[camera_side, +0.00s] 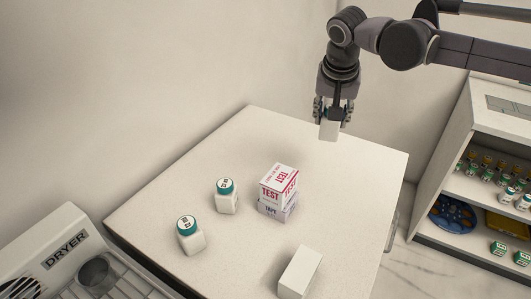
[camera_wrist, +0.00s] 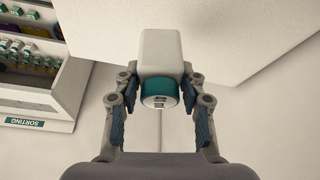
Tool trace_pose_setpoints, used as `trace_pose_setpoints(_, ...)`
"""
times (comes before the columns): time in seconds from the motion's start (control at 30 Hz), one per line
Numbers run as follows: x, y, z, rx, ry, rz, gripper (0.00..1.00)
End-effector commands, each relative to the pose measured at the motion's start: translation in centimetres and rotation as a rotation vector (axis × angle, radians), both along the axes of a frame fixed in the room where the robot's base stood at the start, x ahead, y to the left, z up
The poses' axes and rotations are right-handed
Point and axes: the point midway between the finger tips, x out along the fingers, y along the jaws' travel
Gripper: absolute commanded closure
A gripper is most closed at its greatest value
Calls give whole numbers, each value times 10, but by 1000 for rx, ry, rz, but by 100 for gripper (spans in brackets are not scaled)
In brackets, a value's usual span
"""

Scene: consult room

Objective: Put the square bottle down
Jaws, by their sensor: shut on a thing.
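My gripper (camera_side: 333,112) holds a square bottle (camera_side: 328,130) above the far right part of the white table. In the side view only the bottle's white lower body shows below the fingers; its cap is hidden. In the wrist view the square bottle (camera_wrist: 161,58) shows a white body and a teal cap with a small label, between the two fingers of my gripper (camera_wrist: 160,85). The table top (camera_side: 350,190) lies below it. I cannot tell the exact gap between bottle and table.
Two white bottles with teal caps (camera_side: 227,196) (camera_side: 190,235) stand on the table's left. A TEST box (camera_side: 279,184) sits on a TAPE box (camera_side: 277,209) mid-table. A plain white box (camera_side: 299,273) is near the front. A dryer (camera_side: 55,255) is at lower left, stocked shelves (camera_side: 490,195) at right.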

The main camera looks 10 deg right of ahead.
Motion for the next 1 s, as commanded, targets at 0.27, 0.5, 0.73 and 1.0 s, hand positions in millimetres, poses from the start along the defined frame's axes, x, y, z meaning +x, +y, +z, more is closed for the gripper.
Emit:
trace_pose_setpoints(0.27, 36, 42, -10, -2, -1, 92, 91)
trace_pose_setpoints(0.5, 43, 63, -20, -2, -3, 116, 91)
trace_pose_setpoints(0.73, 42, 106, -46, -1, -3, 116, 91)
trace_pose_setpoints(1.0, 42, 153, -75, -2, -3, 114, 91)
